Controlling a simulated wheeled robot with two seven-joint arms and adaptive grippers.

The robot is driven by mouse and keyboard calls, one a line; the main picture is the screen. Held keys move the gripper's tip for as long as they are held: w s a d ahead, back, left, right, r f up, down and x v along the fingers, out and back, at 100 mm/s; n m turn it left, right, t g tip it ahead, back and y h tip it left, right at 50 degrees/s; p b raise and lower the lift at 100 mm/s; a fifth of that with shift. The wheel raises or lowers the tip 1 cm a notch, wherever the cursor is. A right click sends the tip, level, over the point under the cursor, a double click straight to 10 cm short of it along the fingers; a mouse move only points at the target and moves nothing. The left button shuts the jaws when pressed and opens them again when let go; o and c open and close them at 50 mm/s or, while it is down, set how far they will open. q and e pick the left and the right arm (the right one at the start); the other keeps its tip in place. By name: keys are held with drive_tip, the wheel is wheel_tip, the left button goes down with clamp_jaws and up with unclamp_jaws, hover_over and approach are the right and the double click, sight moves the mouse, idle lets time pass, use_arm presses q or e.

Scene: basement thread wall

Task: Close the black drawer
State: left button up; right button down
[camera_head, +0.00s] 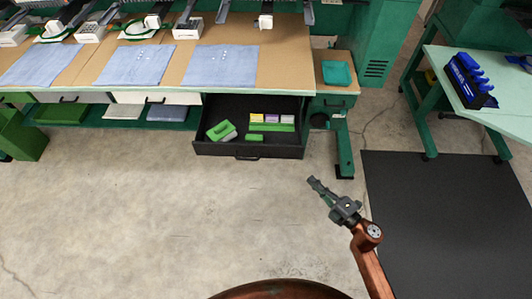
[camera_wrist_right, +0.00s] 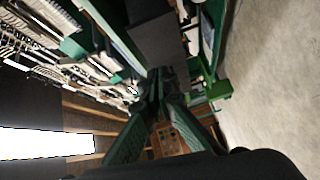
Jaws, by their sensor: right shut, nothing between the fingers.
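The black drawer (camera_head: 248,152) stands pulled out under the right part of the long workbench, its front and dark handle facing me. Green items, small yellow and purple boxes and a green and white piece lie inside it. My right gripper (camera_head: 314,184) is shut and empty, in front of and to the right of the drawer, apart from it. In the right wrist view the gripper's fingers (camera_wrist_right: 155,85) are together, with a dark panel (camera_wrist_right: 158,45) beyond them; I cannot tell if it is the drawer. My left gripper is not in view.
A green leg and small side cabinet (camera_head: 336,105) stand right of the drawer. A black mat (camera_head: 440,210) lies at right, below a table (camera_head: 505,105) with a blue rack. Concrete floor before the drawer is clear.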

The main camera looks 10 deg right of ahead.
wheel_tip(320, 180, up, 3)
drive_tip(key=a+n+y, duration=0.1)
drive_tip(key=a+n, duration=0.1)
drive_tip(key=a, duration=0.1)
drive_tip(key=b, duration=0.3)
approach(283, 148)
drive_tip(key=w+a, duration=0.2)
drive_tip(key=a, duration=0.2)
drive_tip(key=shift+w+d, duration=0.25)
drive_tip(key=shift+w, duration=0.35)
drive_tip(key=shift+w+d, duration=0.3)
drive_tip(key=shift+w, duration=0.35)
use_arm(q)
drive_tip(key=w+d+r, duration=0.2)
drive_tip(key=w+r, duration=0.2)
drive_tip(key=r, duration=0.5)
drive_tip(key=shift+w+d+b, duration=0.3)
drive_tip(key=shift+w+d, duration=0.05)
use_arm(e)
drive_tip(key=shift+w+d+r, duration=0.1)
drive_tip(key=shift+w+r, duration=0.05)
drive_tip(key=shift+w, duration=0.2)
